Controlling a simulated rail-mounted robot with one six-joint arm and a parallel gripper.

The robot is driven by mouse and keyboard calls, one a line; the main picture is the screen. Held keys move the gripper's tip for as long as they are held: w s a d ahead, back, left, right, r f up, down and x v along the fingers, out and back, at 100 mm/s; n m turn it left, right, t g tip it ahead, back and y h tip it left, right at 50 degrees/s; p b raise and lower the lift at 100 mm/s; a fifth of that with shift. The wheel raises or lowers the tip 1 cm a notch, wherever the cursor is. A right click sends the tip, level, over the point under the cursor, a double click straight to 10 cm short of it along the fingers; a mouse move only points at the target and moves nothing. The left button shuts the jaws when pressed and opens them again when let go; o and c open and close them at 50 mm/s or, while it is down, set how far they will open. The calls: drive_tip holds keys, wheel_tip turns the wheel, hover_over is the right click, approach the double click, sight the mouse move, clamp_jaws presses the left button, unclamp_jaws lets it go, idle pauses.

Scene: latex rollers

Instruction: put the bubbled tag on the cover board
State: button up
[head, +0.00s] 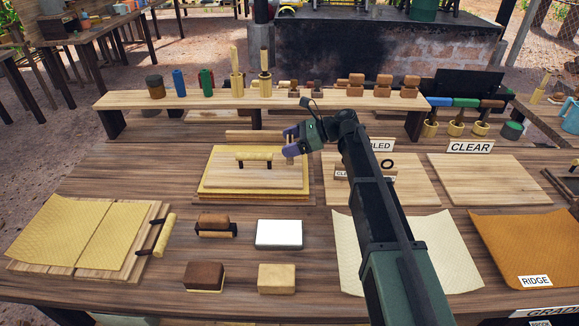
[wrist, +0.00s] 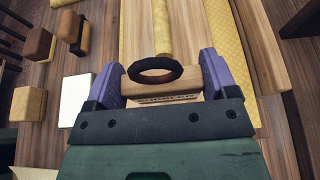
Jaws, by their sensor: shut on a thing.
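My gripper (head: 295,141) is shut on a small pale wooden tag (wrist: 178,88) with a dark ring on top. The cover board (head: 225,180), pale wood with a yellow bar handle (head: 254,156), lies on yellow sheets at the centre of the table. My gripper is above its right part, and the handle (wrist: 161,28) shows just beyond the tag in the wrist view.
Right of the cover board is a board (head: 410,190) behind my arm, with a partly hidden sign ending "LED" and another ringed tag (head: 387,164). A bare board with a CLEAR sign (head: 470,147) is further right. A raised shelf (head: 200,100) with tools stands behind.

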wheel_tip(320, 180, down, 4)
drive_tip(key=b, duration=0.4)
drive_tip(key=shift+f, duration=0.25)
drive_tip(key=shift+r, duration=0.25)
drive_tip(key=shift+f, duration=0.1)
drive_tip(key=o, duration=0.9)
drive_tip(key=shift+r, duration=0.3)
drive_tip(key=p+v, duration=0.4)
drive_tip(key=v, duration=0.8)
drive_tip(key=shift+f, duration=0.25)
